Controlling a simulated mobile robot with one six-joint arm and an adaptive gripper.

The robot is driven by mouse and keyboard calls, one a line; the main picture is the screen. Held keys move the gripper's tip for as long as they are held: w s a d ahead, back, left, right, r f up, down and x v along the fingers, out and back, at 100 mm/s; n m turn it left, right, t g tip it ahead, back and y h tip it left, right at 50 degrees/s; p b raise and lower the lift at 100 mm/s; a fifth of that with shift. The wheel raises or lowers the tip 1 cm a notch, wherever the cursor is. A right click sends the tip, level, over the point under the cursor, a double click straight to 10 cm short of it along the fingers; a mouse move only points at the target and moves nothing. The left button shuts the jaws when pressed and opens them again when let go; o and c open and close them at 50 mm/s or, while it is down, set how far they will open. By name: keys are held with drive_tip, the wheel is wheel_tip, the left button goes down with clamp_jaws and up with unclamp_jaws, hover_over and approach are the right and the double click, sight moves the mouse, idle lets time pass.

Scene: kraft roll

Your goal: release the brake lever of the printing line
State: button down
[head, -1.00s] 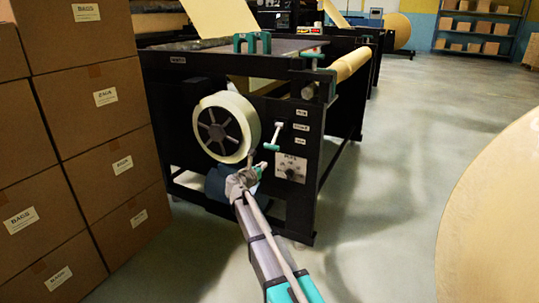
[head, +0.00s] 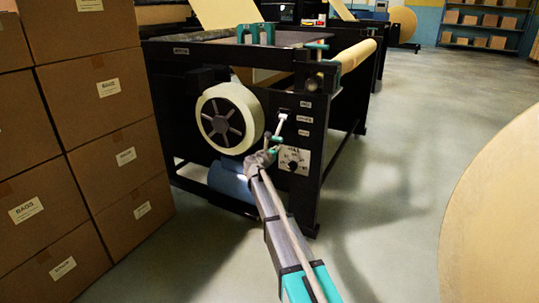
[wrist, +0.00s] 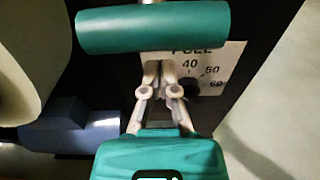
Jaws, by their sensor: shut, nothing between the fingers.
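The brake lever has a pale shaft and a teal crossbar grip (head: 277,138), hanging down from a slot on the black end frame of the printing line (head: 330,112). In the wrist view the teal grip (wrist: 152,28) lies across the top, just beyond my fingertips. My gripper (wrist: 158,68) is shut and empty, its fingers pointing at the grip from below. It does not hold the grip; whether the tips touch it I cannot tell. In the head view my gripper (head: 268,148) overlaps the lower part of the lever.
A dial plate (head: 291,160) sits right below the lever, and also shows behind my fingers in the wrist view (wrist: 222,62). A white tape-like roll (head: 230,118) is left of the lever. Stacked cartons (head: 108,95) stand at left, a large kraft roll (head: 500,210) at right. Open floor lies between.

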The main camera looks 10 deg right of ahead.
sight(278, 130)
drive_tip(key=shift+s+a+r+p, duration=0.15)
drive_tip(key=shift+s+r+p, duration=0.05)
drive_tip(key=shift+r+p, duration=0.35)
drive_tip(key=shift+s+a+r+p, duration=0.1)
drive_tip(key=shift+s+r+p, duration=0.05)
drive_tip(key=shift+r+p, duration=0.4)
drive_tip(key=shift+s+a+r+p, duration=0.15)
drive_tip(key=shift+s+r+p, duration=0.05)
drive_tip(key=shift+r+p, duration=0.35)
